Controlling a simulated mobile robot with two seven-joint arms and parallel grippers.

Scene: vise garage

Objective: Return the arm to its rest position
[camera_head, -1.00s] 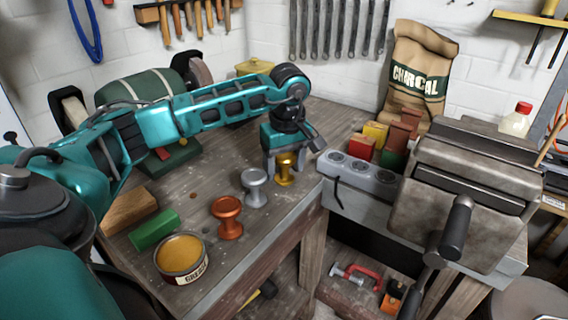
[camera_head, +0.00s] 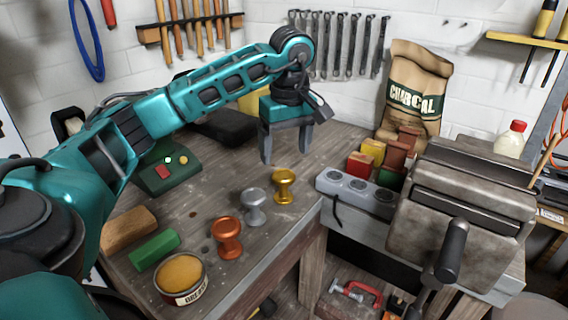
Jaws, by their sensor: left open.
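My left gripper (camera_head: 286,150) is open and empty, fingers pointing down above the workbench (camera_head: 190,215). It hangs up and behind the gold spool-shaped piece (camera_head: 284,187), apart from it. The gold piece stands upright near the bench's right edge. A silver spool-shaped piece (camera_head: 254,208) and a copper one (camera_head: 228,239) stand upright in a row with it toward the front. My left arm (camera_head: 205,92) reaches in from the left, raised over the bench. My right gripper is not in view.
A grease tin (camera_head: 181,278), green block (camera_head: 154,249) and wooden block (camera_head: 128,230) lie at the front left. A large vise (camera_head: 465,195), a power strip (camera_head: 356,190), colored blocks (camera_head: 361,165) and a charcoal bag (camera_head: 414,90) stand right. Wrenches (camera_head: 338,45) hang behind.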

